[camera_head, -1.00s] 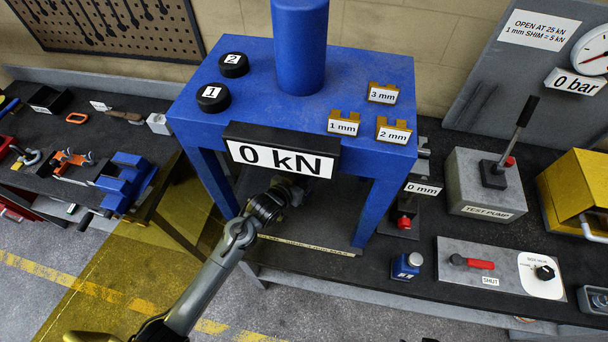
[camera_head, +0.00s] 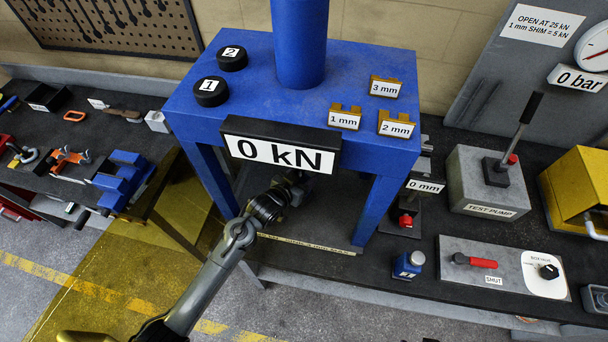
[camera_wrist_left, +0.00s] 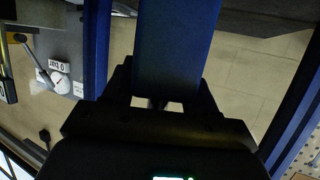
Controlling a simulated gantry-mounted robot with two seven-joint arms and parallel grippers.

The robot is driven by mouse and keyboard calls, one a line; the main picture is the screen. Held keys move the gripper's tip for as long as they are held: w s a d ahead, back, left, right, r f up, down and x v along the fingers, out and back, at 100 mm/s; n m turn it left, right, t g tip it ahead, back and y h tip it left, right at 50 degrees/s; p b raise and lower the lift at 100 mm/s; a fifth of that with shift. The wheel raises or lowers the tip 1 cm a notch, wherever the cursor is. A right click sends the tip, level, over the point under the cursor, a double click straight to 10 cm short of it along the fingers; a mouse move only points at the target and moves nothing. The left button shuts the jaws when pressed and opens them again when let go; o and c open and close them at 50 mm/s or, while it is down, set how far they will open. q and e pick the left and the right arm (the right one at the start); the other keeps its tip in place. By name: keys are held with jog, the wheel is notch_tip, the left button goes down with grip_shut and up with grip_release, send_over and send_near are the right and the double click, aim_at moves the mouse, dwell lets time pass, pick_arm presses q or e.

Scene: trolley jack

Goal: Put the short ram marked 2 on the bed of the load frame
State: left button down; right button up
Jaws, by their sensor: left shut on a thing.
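My left gripper (camera_head: 290,180) reaches in under the top of the blue load frame (camera_head: 340,85), over the dark bed (camera_head: 300,222). In the left wrist view it is shut on a blue upright body (camera_wrist_left: 175,50), which looks like the short ram. Its marking does not show, and in the head view it is mostly hidden by my gripper and the force sign. I cannot tell whether its base touches the bed. Black discs marked 1 (camera_head: 211,91) and 2 (camera_head: 232,58) sit on top of the frame. My right gripper is not in view.
Frame legs (camera_head: 375,212) stand on both sides of my gripper, and the 0 kN sign (camera_head: 280,150) hangs above it. A small blue container (camera_head: 408,264), test pump (camera_head: 490,185) and valve panel (camera_head: 500,268) stand to the right. An orange ring (camera_head: 75,116) lies on the left bench.

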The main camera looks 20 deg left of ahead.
pick_arm(q)
jog(key=shift+f, duration=0.35)
jog(key=shift+c, duration=1.2)
grip_release()
